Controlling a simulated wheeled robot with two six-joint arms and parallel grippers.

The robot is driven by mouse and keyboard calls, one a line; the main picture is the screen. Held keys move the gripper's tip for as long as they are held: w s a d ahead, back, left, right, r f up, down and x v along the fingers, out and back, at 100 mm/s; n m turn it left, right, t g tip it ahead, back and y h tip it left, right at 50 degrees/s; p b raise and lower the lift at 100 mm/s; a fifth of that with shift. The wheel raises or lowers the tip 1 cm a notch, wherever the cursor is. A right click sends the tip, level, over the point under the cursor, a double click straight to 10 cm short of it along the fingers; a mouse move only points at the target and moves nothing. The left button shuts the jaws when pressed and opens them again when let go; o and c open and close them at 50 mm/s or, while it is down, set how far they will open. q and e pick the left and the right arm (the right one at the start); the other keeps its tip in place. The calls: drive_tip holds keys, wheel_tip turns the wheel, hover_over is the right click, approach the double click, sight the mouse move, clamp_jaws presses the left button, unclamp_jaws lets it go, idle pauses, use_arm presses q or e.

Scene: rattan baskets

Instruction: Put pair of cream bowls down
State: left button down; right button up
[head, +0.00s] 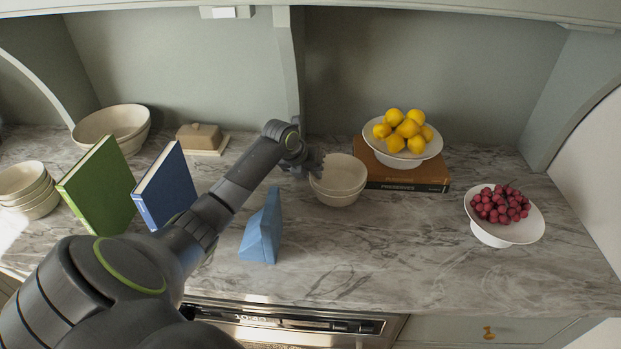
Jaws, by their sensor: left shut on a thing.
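The pair of cream bowls (340,179), one nested in the other, is upright at the middle of the marble counter. My left gripper (314,168) is at the left side of the bowls, shut on them at the rim. Its fingertips are small and partly hidden against the bowls. I cannot tell whether the lower bowl touches the counter. My right gripper is not in view.
A brown book (404,178) under a white stand of lemons (403,131) is just right of the bowls. A stand of grapes (503,215) is farther right. A light blue object (262,229) stands left, near my arm. The counter (390,255) in front is clear.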

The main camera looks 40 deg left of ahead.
use_arm(q)
drive_tip(key=shift+f+p, duration=0.4)
drive_tip(key=shift+f, duration=1.25)
drive_tip(key=c, duration=1.9)
unclamp_jaws()
drive_tip(key=shift+f, duration=0.2)
drive_tip(key=o, duration=0.4)
drive_tip(key=shift+s+r, duration=0.1)
drive_tip(key=shift+o, duration=0.2)
drive_tip(key=shift+r, duration=0.1)
